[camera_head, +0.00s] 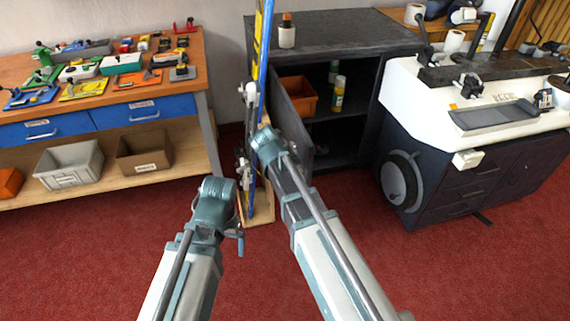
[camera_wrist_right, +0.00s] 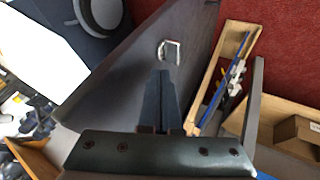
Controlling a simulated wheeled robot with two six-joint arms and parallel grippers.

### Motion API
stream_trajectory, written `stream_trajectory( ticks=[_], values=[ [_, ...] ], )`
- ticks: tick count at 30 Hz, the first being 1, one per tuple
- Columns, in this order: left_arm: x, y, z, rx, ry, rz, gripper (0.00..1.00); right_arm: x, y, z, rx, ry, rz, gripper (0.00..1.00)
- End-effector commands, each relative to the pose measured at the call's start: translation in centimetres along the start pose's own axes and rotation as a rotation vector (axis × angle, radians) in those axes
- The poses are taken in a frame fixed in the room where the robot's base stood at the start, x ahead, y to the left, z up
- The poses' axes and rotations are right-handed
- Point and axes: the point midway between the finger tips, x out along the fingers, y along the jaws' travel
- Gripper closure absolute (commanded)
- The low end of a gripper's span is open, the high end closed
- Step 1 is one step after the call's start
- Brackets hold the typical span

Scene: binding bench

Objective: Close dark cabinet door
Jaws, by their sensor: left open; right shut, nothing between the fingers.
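The dark cabinet (camera_head: 350,38) stands at the back centre with its front open. Its dark door (camera_head: 299,112) is swung out to the left, and the lower part is partly hidden by my right arm. The right wrist view shows the door's panel (camera_wrist_right: 120,82) and its metal handle (camera_wrist_right: 171,47). My right gripper (camera_wrist_right: 161,76) is shut and empty in front of the panel, its tips just short of the handle in the picture. I cannot tell whether they touch the door. In the head view this gripper is hidden behind its arm.
A blue ski (camera_head: 262,60) stands upright on a wooden base (camera_head: 259,216) close left of the door. The cabinet holds an orange bin (camera_head: 297,93) and bottles (camera_head: 338,95). A workbench (camera_head: 190,88) is left, a white machine (camera_head: 410,92) right. Red floor is clear in front.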

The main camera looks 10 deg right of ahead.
Motion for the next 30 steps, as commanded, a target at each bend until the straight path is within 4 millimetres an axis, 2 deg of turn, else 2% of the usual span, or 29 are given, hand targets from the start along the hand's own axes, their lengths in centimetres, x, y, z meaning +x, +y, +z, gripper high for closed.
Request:
stream_trajectory(
  ticks=[4,16,20,26,30],
  values=[
    [0.0,0.0,0.0,0.0,0.0,0.0,0.0,0.3,0.7,0.0,-0.001,-0.001,0.0,1.0],
    [0.0,0.0,0.0,0.0,0.0,0.0,0.0,0.4,0.8,0.0,-0.002,0.0,-0.001,1.0],
    [0.0,0.0,0.0,0.0,0.0,0.0,0.0,0.8,1.6,0.1,-0.009,0.005,-0.006,1.0],
    [0.0,0.0,0.0,0.0,0.0,0.0,0.0,2.6,5.1,0.3,-0.061,0.034,-0.033,1.0],
    [0.0,0.0,0.0,0.0,0.0,0.0,0.0,4.9,9.2,-0.1,-0.125,0.069,-0.069,1.0]
  ],
)
